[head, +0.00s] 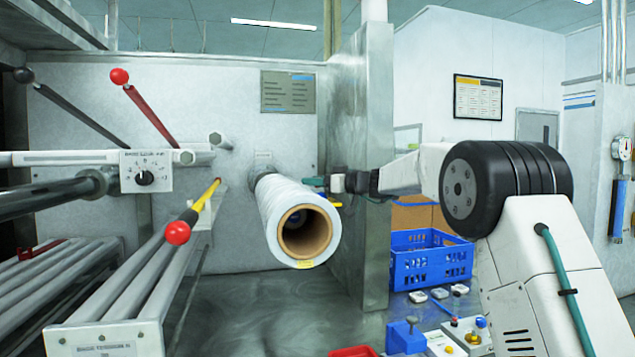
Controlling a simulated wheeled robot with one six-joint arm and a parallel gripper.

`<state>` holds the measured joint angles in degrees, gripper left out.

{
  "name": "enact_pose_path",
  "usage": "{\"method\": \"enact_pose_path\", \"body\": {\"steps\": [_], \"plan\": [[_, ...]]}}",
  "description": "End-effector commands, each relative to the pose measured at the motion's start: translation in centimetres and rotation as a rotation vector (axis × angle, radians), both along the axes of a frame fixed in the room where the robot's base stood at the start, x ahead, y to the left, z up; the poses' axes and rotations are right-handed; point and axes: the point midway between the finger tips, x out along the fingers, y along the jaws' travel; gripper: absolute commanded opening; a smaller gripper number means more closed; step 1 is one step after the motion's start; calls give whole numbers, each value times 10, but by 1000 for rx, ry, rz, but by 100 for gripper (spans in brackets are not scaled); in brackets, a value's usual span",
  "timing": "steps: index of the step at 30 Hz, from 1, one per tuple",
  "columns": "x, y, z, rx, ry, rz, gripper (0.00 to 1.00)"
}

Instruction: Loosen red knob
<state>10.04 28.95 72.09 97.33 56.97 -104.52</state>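Two red ball knobs show in the head view. One red knob (119,76) tops a dark red lever at the upper left. The other red knob (177,233) ends a yellow-and-black lever lower down, left of the film roll. I cannot tell which one the task names. My gripper (322,183) is at the right side of the white film roll (278,212), well to the right of both knobs. Its fingertips point left and are small and partly hidden by the roll, so its opening is unclear. I cannot tell if it touches the roll.
A black ball-ended lever (23,75) and a dial panel (146,172) are at the left, above grey rollers (130,290). A steel post (362,160) stands behind my gripper. A blue crate (432,258) and small control boxes are at the lower right.

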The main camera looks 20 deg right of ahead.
Motion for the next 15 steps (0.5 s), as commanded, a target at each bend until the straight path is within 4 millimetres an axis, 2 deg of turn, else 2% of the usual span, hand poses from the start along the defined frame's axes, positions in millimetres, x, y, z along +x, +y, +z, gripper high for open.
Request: {"method": "enact_pose_path", "body": {"steps": [1,3,4,15], "plan": [[0,-1,0,0,0,-1,28],[0,-1,0,0,0,-1,9],[0,-1,0,0,0,-1,2],[0,-2,0,-1,1,3,2]]}}
